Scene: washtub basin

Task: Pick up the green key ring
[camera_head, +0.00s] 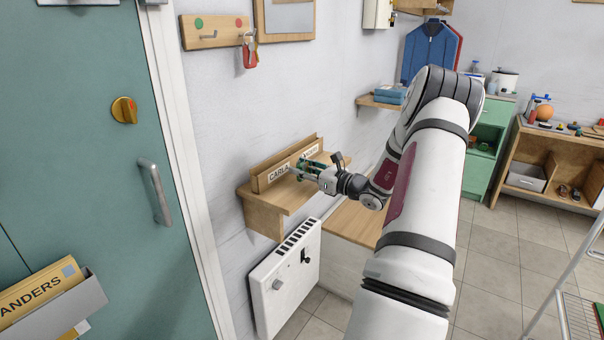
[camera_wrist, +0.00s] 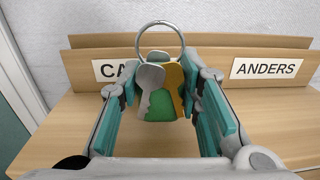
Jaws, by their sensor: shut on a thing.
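The green key ring shows in the wrist view as a metal ring (camera_wrist: 162,28) above a silver key, a brass key and a green tag (camera_wrist: 158,107). It is upright between the teal fingers of my gripper (camera_wrist: 160,88), which are shut on it. In the head view my gripper (camera_head: 306,168) is over the wooden wall shelf (camera_head: 290,198), in front of the name boards. The key ring is too small there to make out clearly. I cannot tell whether it touches the shelf.
The wooden holder with the "CARLA" and "ANDERS" labels (camera_wrist: 265,68) stands close behind the keys. A white heater (camera_head: 285,285) hangs below the shelf. A teal door (camera_head: 95,170) is at left. Red-handled keys or a tool (camera_head: 249,52) hang from the hook board.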

